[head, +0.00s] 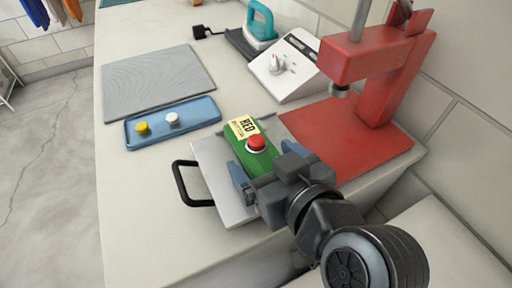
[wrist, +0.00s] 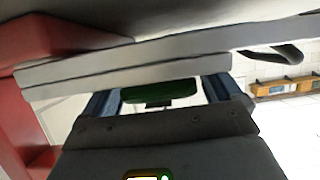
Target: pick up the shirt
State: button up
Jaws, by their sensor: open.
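Several hanging cloth pieces show at the top left edge in the head view, among them a blue one (head: 36,12) and an orange one (head: 56,10); their tops are cut off, so I cannot tell which is a shirt. My gripper (head: 266,164) is far from them, over the counter at lower right. Its fingers are open, on either side of a green box (head: 262,170) with a red button and a "RED BUTTON" label. In the wrist view the box (wrist: 160,92) shows between the fingertips (wrist: 158,88); I cannot tell whether they touch it.
The box rests on a grey plate (head: 213,168) with a black handle (head: 182,184). A red press (head: 372,70) stands close at right. A blue tray (head: 197,112), grey mat (head: 158,80), white device (head: 290,66) and teal iron (head: 260,27) lie farther back. Floor (head: 45,140) at left is clear.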

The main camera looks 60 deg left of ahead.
jog(key=c, duration=1.1)
jog(key=shift+r, duration=0.1)
